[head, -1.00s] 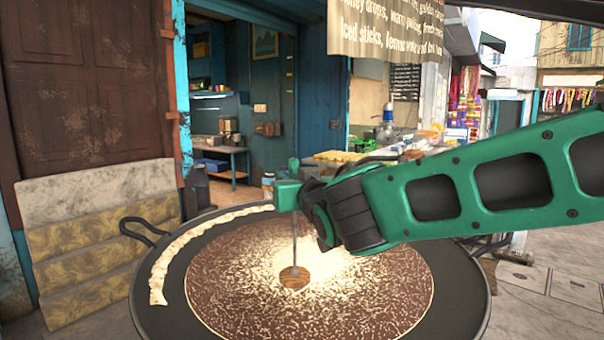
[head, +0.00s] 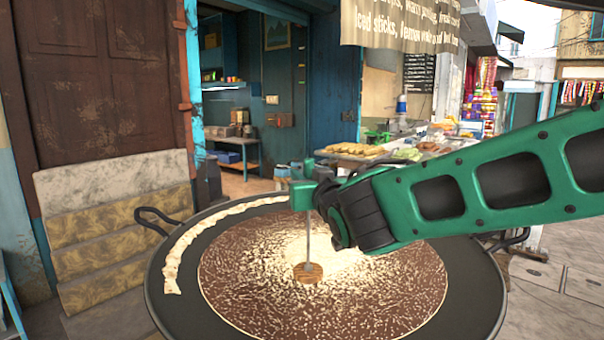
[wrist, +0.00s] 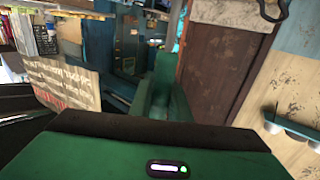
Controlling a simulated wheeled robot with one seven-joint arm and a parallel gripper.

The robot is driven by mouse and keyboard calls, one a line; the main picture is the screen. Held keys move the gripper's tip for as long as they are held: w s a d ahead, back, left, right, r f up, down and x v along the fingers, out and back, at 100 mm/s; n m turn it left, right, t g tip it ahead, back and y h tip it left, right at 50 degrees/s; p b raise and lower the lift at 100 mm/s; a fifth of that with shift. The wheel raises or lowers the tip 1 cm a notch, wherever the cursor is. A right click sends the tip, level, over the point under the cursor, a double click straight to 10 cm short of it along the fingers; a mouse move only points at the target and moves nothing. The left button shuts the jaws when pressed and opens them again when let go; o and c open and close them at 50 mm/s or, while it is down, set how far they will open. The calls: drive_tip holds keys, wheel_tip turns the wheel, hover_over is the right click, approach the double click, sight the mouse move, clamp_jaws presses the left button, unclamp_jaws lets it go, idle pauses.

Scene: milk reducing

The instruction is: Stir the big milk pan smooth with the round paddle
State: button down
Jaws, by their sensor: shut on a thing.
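The big milk pan (head: 165,312) is wide, round and dark, with a loop handle at its left. It holds brown liquid (head: 385,300) speckled with cream, with a paler patch near the centre. A strip of pale crust lies along the left inner rim (head: 185,245). My gripper (head: 304,192) is above the pan and shut on the thin upright rod of the round paddle (head: 308,273). The paddle's wooden disc is at the liquid's surface, near the middle. The wrist view shows green gripper parts (wrist: 165,95) but neither pan nor paddle.
A stall counter with food (head: 365,150) stands behind the pan. Pale stone steps (head: 115,220) and a brown door (head: 95,90) are at the left. A cloth sign (head: 415,25) hangs above. Open paving (head: 560,275) lies at the right.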

wheel_tip(320, 180, down, 8)
drive_tip(key=shift+r, duration=0.2)
idle(0.5)
idle(0.5)
